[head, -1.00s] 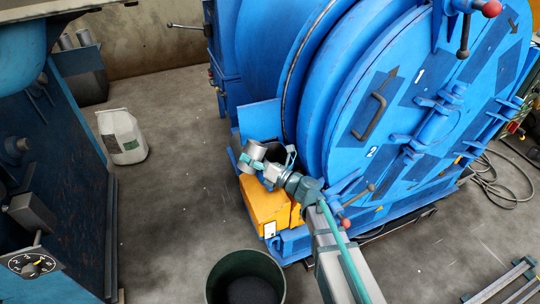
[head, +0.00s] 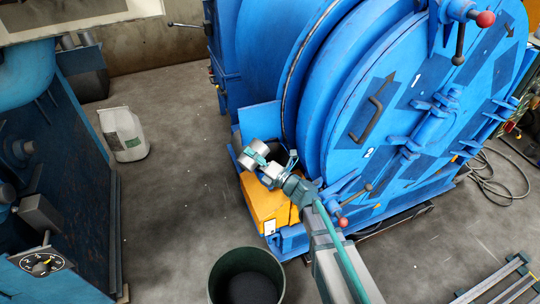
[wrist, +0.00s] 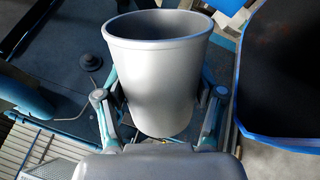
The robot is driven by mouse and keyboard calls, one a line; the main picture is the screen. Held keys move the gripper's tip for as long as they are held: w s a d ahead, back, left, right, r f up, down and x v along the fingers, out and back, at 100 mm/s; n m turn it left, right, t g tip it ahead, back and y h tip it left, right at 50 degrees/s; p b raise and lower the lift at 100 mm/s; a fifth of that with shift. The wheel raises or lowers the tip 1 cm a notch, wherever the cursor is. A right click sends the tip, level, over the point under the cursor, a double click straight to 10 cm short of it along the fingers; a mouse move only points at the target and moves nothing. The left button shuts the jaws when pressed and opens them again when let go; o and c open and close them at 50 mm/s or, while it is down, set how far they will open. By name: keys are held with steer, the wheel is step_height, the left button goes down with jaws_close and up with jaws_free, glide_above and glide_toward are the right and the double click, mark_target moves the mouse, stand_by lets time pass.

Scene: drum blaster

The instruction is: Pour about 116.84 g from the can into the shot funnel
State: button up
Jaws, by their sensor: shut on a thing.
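The can (wrist: 155,75) is a plain silver-grey tapered cup in the wrist view, mouth toward the top of the picture. My gripper (wrist: 160,95) is shut on it, one finger on each side. Only a strip of its inner wall shows; its contents are hidden. In the head view the can (head: 254,152) and my gripper (head: 262,166) are over the yellow part at the front left of the blue drum machine. A wide, dark-bottomed opening with a blue rim (wrist: 243,75), possibly the shot funnel, is right of the can in the wrist view, apart from it.
The blue drum machine (head: 345,90) stands right of my gripper, with a yellow box (head: 264,206) below. A dark green bin (head: 222,268) is at the bottom, a white container (head: 123,135) at left. A dial (head: 41,263) is lower left. Floor between is clear.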

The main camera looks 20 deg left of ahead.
mark_target(258, 150)
steer(key=shift+f+m, duration=0.1)
steer(key=shift+m, duration=0.2)
steer(key=shift+w+r+p, duration=0.15)
steer(key=shift+r+p, duration=0.05)
steer(key=shift+p, duration=0.3)
steer(key=shift+w+d+r+m+p, duration=0.15)
steer(key=shift+w+r+m+p, duration=0.15)
steer(key=shift+m+p, duration=0.35)
steer(key=shift+w+d+r+m+t+p, duration=0.25)
steer(key=shift+w+m+p, duration=0.25)
steer(key=shift+p, duration=0.5)
steer(key=shift+d+f+m+t+p, duration=0.1)
steer(key=shift+f+m+t+p, duration=0.15)
steer(key=shift+f+m+p, duration=0.4)
steer(key=shift+w+r+m+p, duration=0.15)
steer(key=shift+r+m+p, duration=0.05)
steer(key=shift+m+p, duration=0.25)
steer(key=shift+w+r+m+p, duration=0.1)
steer(key=shift+r+m+p, duration=0.15)
steer(key=shift+p, duration=0.35)
steer(key=shift+d+f, duration=0.1)
steer(key=shift+f, duration=0.1)
steer(key=shift+w+r+m+t+h+p, duration=0.1)
steer(key=shift+r+m+t+h+p, duration=0.15)
steer(key=shift+m+p, duration=0.45)
